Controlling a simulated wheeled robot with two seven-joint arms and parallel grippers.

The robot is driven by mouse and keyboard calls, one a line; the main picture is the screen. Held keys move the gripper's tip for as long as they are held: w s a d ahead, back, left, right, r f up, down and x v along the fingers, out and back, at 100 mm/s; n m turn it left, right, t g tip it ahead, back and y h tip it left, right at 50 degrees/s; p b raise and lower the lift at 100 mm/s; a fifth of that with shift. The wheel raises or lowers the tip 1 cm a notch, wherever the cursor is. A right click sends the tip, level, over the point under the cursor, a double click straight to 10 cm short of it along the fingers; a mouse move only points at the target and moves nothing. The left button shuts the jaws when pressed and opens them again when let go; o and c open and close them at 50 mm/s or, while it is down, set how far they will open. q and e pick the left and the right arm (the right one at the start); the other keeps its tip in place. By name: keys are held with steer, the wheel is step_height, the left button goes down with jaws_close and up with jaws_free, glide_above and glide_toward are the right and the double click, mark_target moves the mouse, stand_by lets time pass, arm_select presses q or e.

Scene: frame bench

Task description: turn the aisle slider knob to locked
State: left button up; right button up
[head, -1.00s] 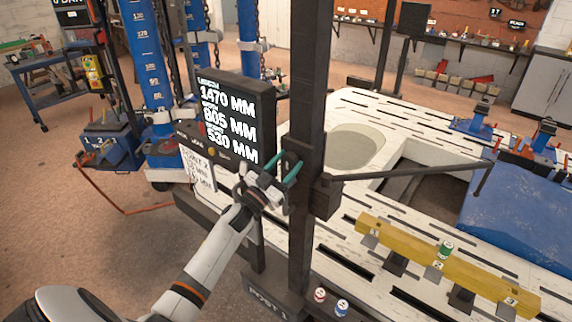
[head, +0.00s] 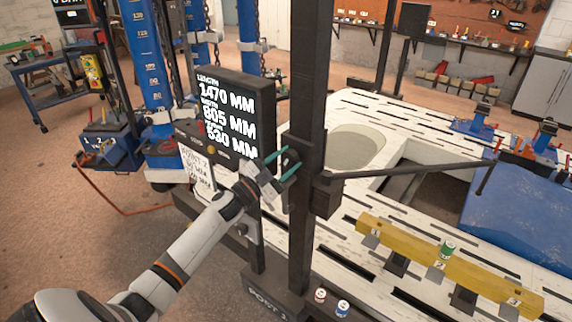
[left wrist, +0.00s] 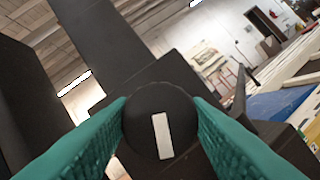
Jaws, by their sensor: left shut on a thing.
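The slider knob (left wrist: 160,118) is a round black knob with a white bar mark, on a dark box on the post (head: 306,100). In the left wrist view the bar stands nearly upright, tilted slightly. My left gripper (head: 282,166) has green fingers, one on each side of the knob, and is shut on it. In the head view the knob (head: 291,158) shows small and dark at the fingertips. No locked or unlocked lettering can be read. My right gripper is not in view.
A black display (head: 227,115) with measurements stands just left of the post. A dark arm (head: 410,168) reaches right from the post over the white bench (head: 385,108).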

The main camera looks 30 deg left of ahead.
arm_select(q)
steer(key=m+g, duration=0.1)
steer(key=m, duration=0.1)
steer(key=m+g+h, duration=0.1)
steer(key=m, duration=0.2)
steer(key=shift+h, duration=0.3)
steer(key=m+g, duration=0.1)
steer(key=m, duration=0.2)
steer(key=shift+a+r, duration=0.1)
steer(key=m+g+p, duration=0.1)
steer(key=m, duration=0.2)
steer(key=shift+r, duration=0.1)
steer(key=shift+m+g+p, duration=0.6)
steer(key=shift+m, duration=0.9)
steer(key=o, duration=1)
